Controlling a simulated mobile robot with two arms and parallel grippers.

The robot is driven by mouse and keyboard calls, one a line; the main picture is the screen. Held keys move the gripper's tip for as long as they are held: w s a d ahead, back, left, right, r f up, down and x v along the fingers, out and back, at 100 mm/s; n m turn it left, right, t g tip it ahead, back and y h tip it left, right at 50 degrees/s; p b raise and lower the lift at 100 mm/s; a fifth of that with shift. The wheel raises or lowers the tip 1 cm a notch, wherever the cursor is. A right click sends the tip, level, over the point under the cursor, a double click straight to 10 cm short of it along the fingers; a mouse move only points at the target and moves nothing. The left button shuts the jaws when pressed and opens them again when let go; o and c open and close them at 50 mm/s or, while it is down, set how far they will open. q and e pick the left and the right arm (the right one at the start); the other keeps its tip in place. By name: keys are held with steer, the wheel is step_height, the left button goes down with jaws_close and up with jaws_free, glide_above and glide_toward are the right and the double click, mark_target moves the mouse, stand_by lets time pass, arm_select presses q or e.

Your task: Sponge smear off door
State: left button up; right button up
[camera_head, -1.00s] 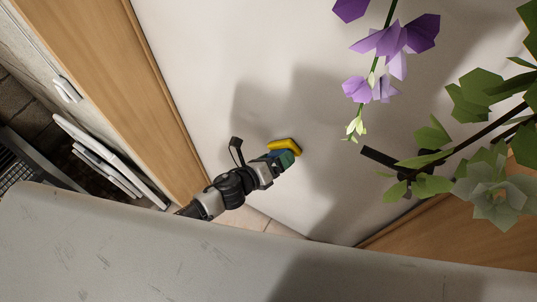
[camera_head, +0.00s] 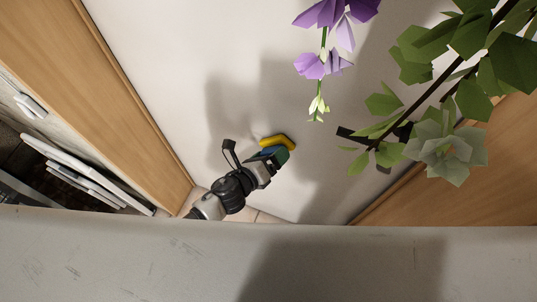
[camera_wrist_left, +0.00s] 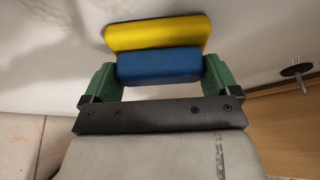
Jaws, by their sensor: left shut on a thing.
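The white door (camera_head: 180,60) fills the middle of the head view between wooden frame parts. My left gripper (camera_head: 276,154) is shut on a sponge (camera_head: 277,140), with green fingers on its two sides. In the left wrist view the sponge has a blue layer (camera_wrist_left: 160,66) held between the fingers and a yellow layer (camera_wrist_left: 157,33) facing the door. The yellow face is at or very close to the door; I cannot tell whether it touches. I see no smear; the sponge, arm and shadows cover part of the door. My right gripper is not in view.
A black door handle (camera_head: 352,136) sticks out right of the sponge. Purple flowers (camera_head: 312,66) and a leafy plant (camera_head: 450,150) hang across the right of the head view. The wooden frame (camera_head: 120,95) stands left, with white panels (camera_head: 85,175) beyond it.

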arm_select(q)
steer(key=shift+s+a, duration=0.35)
steer(key=shift+s, duration=0.6)
steer(key=shift+s+a, duration=0.35)
steer(key=shift+s, duration=0.55)
steer(key=shift+s+a, duration=0.35)
steer(key=shift+s, duration=0.6)
steer(key=shift+s, duration=0.1)
steer(key=s, duration=0.1)
steer(key=s+a+b, duration=0.1)
steer(key=shift+s, duration=0.3)
